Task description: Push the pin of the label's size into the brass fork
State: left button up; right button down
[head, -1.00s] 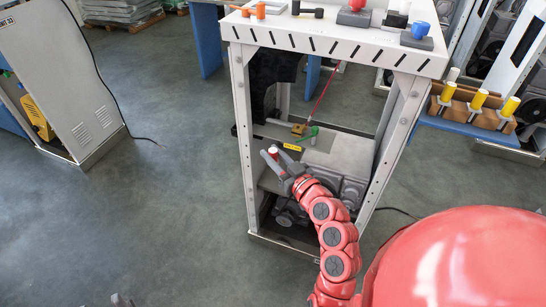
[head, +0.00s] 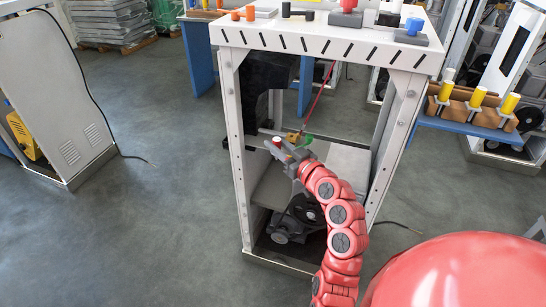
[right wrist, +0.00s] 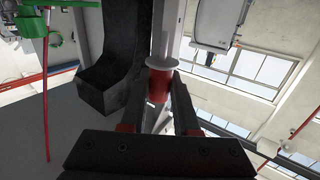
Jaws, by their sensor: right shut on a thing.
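My right gripper (head: 281,147) is shut on a pin with a red grip (right wrist: 158,86). In the right wrist view a pale flange and shank stick out past the fingers. In the head view the pin's red and white end (head: 277,140) shows at the fingertips. The brass fork (head: 292,137) is just beyond the gripper inside the white frame, partly hidden, with a green part (head: 304,140) beside it. I cannot tell whether the pin touches the fork. The label cannot be made out now. My left gripper is out of view.
The frame's white top (head: 330,36) carries orange, black, red and blue handled pieces. Its front posts (head: 236,150) stand on both sides of my arm. A blue shelf (head: 465,128) with several yellow-topped pieces is at the right.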

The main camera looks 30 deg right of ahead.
jog(key=w+d+b, duration=0.3)
jog(key=b, duration=0.1)
jog(key=w+d+b, duration=0.3)
jog(key=d+b, duration=0.1)
jog(key=w+d+f+b, duration=0.1)
jog(key=w+d+b, duration=0.2)
jog(key=b, duration=0.1)
jog(key=shift+d, duration=0.35)
jog(key=shift+w+d+f+b, duration=0.45)
jog(key=shift+w+d+b, duration=0.15)
jog(key=shift+b, duration=0.7)
jog(key=shift+b, duration=0.85)
dwell(0.5)
jog(key=shift+f, duration=0.1)
jog(key=c, duration=0.6)
grip_release()
jog(key=shift+s, duration=0.1)
